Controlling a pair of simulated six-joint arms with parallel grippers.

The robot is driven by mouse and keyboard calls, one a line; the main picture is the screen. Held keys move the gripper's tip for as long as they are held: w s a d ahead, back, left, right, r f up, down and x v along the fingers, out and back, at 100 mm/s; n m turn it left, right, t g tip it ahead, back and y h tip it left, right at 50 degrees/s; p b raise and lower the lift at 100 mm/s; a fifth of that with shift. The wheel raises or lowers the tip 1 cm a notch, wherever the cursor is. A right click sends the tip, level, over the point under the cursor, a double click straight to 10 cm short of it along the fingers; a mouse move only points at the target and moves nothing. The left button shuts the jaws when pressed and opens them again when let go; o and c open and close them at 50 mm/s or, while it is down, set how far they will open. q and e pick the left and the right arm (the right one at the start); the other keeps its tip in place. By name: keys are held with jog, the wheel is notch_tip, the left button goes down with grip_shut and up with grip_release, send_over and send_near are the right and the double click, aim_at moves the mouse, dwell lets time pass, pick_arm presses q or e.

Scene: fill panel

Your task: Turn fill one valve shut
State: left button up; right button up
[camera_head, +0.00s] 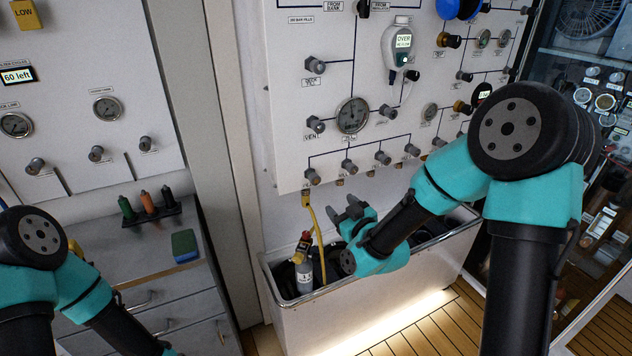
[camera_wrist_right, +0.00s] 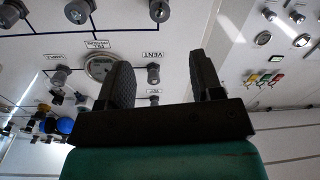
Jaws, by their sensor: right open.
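The fill valves are a row of grey knobs along the lower edge of the white panel (camera_head: 290,95). The leftmost knob (camera_head: 312,177), apparently fill one, sits above a yellow hose (camera_head: 317,229); its label is too small to read. In the right wrist view, which is upside down, it appears to be the knob (camera_wrist_right: 160,10) at the top. My right gripper (camera_head: 345,210) is open and empty, below and right of this knob and apart from it. Its two fingers (camera_wrist_right: 163,78) show spread in the wrist view. My left gripper is out of view; only its arm shows.
A vent knob (camera_head: 315,124) and gauge (camera_head: 352,115) sit above the row. Below the panel stands a trough (camera_head: 345,307) with a cylinder (camera_head: 304,274) in it. Drawers (camera_head: 180,290) with a blue-green block (camera_head: 185,246) stand left.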

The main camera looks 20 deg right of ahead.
aim_at(316, 181)
jog(key=x, duration=1.4)
jog(key=shift+w, duration=0.2)
jog(key=c, duration=0.9)
